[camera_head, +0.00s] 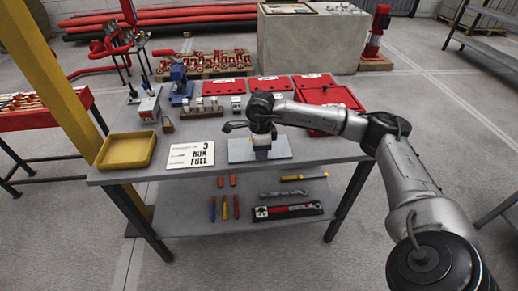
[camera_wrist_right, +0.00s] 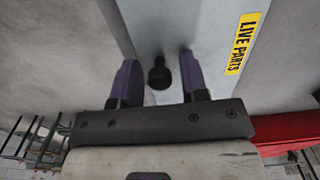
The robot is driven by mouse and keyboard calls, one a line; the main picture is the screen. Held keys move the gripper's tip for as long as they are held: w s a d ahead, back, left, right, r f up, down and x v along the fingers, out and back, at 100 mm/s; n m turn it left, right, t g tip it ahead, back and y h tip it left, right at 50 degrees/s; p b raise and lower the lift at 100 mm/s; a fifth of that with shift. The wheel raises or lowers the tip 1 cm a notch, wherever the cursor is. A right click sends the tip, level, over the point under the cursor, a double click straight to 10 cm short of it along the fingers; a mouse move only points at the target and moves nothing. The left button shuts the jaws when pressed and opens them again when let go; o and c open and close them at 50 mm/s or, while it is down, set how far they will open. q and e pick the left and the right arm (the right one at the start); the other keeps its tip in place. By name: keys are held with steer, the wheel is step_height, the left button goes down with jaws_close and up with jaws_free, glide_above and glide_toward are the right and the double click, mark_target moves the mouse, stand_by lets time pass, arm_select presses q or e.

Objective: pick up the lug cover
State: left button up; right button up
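A flat pale grey plate (camera_head: 285,146), which I take to be the lug cover, lies at the front middle of the table. In the right wrist view the grey plate (camera_wrist_right: 215,45) has a yellow "LIVE PARTS" label (camera_wrist_right: 243,44) and a black knob (camera_wrist_right: 159,73). My right gripper (camera_head: 262,155) points down over the plate. In the right wrist view its two purple fingers (camera_wrist_right: 158,80) stand apart on either side of the knob, with a visible gap on each side. The knob is hidden by the gripper in the head view. My left gripper is not in view.
A yellow tray (camera_head: 125,150) and a white lettered card (camera_head: 190,155) lie left of the plate. A padlock (camera_head: 167,125), grey blocks (camera_head: 198,109) and red cases (camera_head: 222,87) stand behind. A lower shelf (camera_head: 185,218) holds hand tools.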

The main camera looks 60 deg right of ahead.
jaws_close()
steer(key=shift+r, duration=0.15)
